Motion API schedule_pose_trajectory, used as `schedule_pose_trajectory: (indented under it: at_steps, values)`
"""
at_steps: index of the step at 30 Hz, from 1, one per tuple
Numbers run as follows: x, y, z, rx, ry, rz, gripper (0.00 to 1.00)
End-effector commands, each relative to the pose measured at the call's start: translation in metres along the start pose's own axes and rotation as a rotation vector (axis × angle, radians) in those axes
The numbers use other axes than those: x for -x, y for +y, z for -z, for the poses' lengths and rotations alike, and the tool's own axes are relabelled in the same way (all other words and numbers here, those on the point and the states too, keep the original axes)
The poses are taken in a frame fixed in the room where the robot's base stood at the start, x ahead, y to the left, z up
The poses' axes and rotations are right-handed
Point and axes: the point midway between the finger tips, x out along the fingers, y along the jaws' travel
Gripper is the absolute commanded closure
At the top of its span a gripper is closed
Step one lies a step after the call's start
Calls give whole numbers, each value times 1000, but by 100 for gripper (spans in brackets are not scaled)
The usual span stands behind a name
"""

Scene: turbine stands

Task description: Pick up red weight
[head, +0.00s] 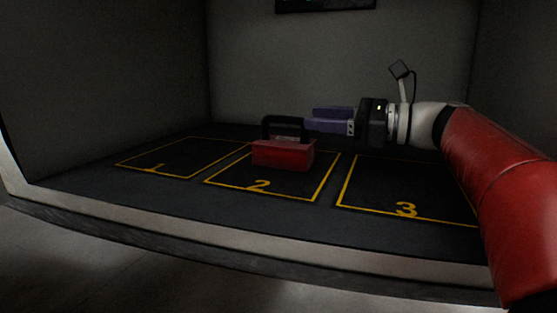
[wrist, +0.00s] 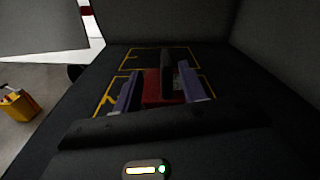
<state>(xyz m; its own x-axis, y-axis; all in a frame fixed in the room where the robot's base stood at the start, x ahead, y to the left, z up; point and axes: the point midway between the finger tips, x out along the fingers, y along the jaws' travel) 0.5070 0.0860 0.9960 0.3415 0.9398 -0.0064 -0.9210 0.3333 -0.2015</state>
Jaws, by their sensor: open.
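The red weight (head: 283,154) is a red block with a black handle (head: 285,125) on top. It sits upright inside the yellow outline marked 2. My gripper (head: 309,120) has purple fingers and comes in from the right, at the height of the handle. In the wrist view the red weight (wrist: 158,88) shows between the two spread fingers, and my gripper (wrist: 158,80) is open with the black handle (wrist: 166,72) standing between them. I cannot tell whether the fingers touch the handle.
The dark platform (head: 110,192) has yellow outlines marked 1, 2 and 3. Areas 1 (head: 185,158) and 3 (head: 405,185) are empty. Grey walls close the back and sides. A yellow object (wrist: 18,105) stands on the floor at left in the wrist view.

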Motion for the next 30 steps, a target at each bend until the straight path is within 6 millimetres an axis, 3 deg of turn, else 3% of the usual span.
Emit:
schedule_pose_trajectory:
  at_steps: [5, 19, 29, 30]
  values:
    - [-11, -8, 10, -10, -8, -1, 58]
    - [-73, -10, 12, -8, -7, -2, 58]
    - [-79, -10, 12, -7, -6, 2, 58]
    - [-79, -10, 12, -7, -6, 2, 64]
